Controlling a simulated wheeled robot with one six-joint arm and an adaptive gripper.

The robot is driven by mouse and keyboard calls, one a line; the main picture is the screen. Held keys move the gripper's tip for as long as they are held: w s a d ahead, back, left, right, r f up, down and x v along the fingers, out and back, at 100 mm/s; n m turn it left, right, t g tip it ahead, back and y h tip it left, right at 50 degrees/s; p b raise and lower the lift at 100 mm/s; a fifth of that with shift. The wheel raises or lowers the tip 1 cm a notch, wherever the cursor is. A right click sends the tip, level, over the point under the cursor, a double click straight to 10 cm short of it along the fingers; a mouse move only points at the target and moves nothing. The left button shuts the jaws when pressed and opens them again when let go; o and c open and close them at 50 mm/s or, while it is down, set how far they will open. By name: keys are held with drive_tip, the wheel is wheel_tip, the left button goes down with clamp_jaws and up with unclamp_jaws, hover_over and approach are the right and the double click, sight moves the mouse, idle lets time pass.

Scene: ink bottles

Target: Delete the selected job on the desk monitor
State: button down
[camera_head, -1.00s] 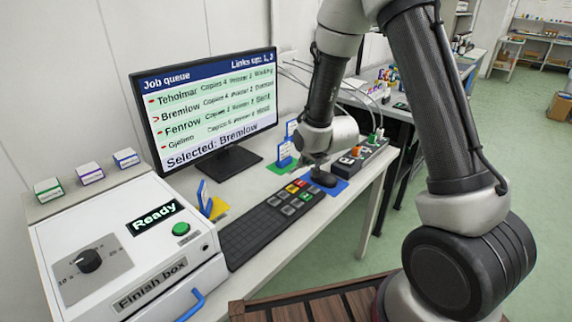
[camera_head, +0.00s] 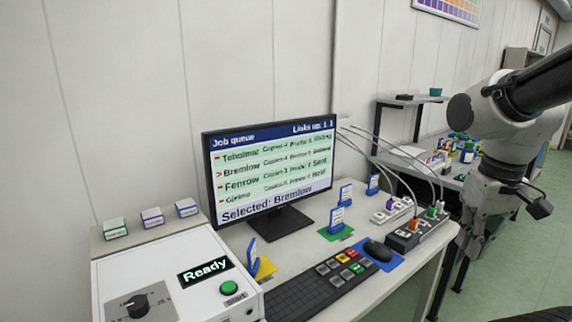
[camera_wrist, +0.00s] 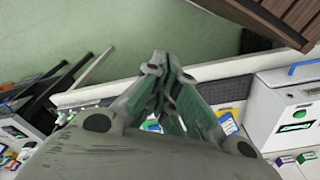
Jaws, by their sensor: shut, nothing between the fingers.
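The desk monitor (camera_head: 268,172) shows a job queue of several rows, with a red marker beside Bremlow and "Selected: Bremlow" at the bottom. The black keyboard (camera_head: 300,298) lies in front of it, with grey, yellow, red and green keys (camera_head: 343,268) at its right end; their labels are too small to read. A mouse (camera_head: 377,250) sits on a blue mat to the right. My gripper (camera_wrist: 165,62) is shut and empty in the wrist view, pointing past the desk edge toward the green floor. In the head view my arm is at the right, away from the keyboard.
The white finish box (camera_head: 175,270) with its Ready display and green button (camera_head: 229,287) stands left of the keyboard. A socket strip (camera_head: 415,232) with cables lies right of the mouse. Blue tag stands (camera_head: 338,218) stand behind the keys. Green floor is open at right.

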wheel_tip(320, 180, up, 6)
drive_tip(key=s+d+m+t, duration=0.1)
drive_tip(key=s+d+t, duration=0.1)
drive_tip(key=t, duration=0.1)
drive_tip(key=shift+s, duration=0.3)
drive_tip(key=shift+d, duration=0.1)
idle(1.3)
